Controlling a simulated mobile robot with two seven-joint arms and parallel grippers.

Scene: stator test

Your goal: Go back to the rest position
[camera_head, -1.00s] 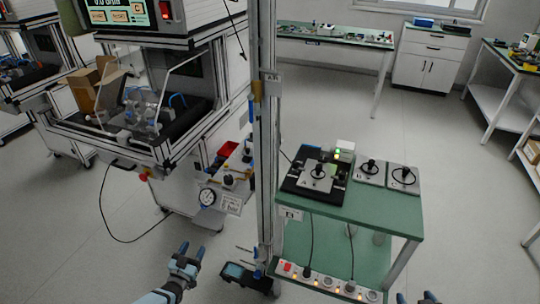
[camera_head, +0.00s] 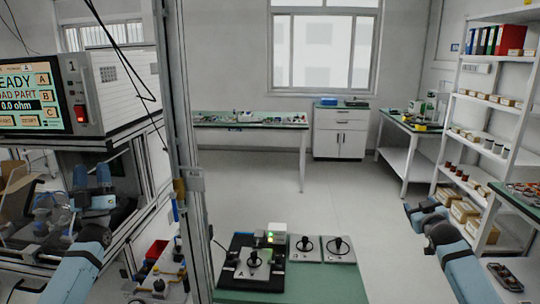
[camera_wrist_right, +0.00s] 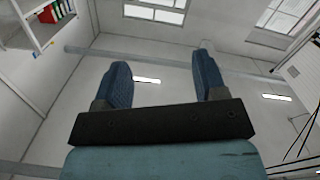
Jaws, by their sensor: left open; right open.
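My left gripper (camera_head: 92,182) is raised at the left of the head view, in front of the test machine's open bay. It is open and nothing shows between its fingers. My right gripper (camera_head: 419,207) is raised at the right of the head view, over the floor and short of the shelves. In the right wrist view its two blue fingers (camera_wrist_right: 164,80) stand wide apart with only ceiling, wall and window behind them. Both forearms come up from the lower corners, roughly level with each other.
The test machine's screen (camera_head: 32,95) reads ready, load part. An upright metal post (camera_head: 182,150) stands right of it. A green-topped cart (camera_head: 330,285) holds a black fixture (camera_head: 240,277) and grey plates (camera_head: 340,250). Shelving (camera_head: 470,130) is at right. The middle floor is clear.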

